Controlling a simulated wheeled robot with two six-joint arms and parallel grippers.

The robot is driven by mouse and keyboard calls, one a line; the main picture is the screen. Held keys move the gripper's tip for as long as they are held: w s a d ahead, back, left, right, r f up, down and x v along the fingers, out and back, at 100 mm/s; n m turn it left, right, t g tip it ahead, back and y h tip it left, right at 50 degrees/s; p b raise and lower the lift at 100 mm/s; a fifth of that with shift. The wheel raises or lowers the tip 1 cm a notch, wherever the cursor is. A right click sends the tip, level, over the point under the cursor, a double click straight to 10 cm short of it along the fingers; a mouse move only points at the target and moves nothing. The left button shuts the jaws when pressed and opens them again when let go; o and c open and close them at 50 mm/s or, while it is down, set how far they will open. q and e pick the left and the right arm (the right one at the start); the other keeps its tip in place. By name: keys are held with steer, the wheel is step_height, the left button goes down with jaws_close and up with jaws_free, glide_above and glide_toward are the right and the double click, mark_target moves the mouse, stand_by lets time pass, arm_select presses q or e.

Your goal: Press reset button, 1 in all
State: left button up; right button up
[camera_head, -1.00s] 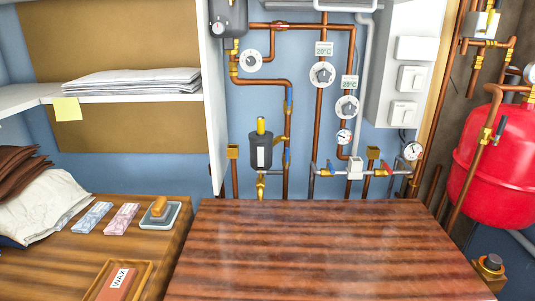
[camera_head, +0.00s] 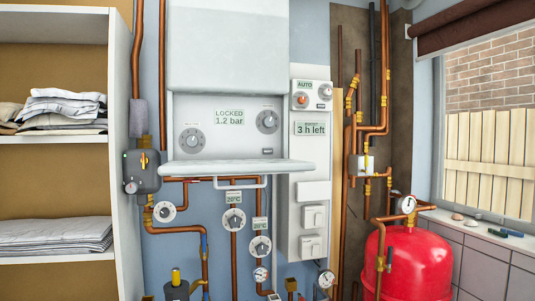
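A white boiler panel (camera_head: 226,103) is in the upper middle of the head view. Its display (camera_head: 229,117) reads "LOCKED 1.2 bar". A dial (camera_head: 192,140) is left of the display and another dial (camera_head: 267,121) is right of it. Below the right dial is a small grey rectangular button (camera_head: 267,152); its lettering is too small to read, so I cannot tell whether it is the reset button. Neither of my grippers is in view.
An open white flap (camera_head: 237,167) juts out below the panel. A control box (camera_head: 312,96) with "AUTO" and "3 h left" displays is at its right. Copper pipes and gauges run below. A red tank (camera_head: 412,265) is lower right, linen shelves (camera_head: 55,139) left.

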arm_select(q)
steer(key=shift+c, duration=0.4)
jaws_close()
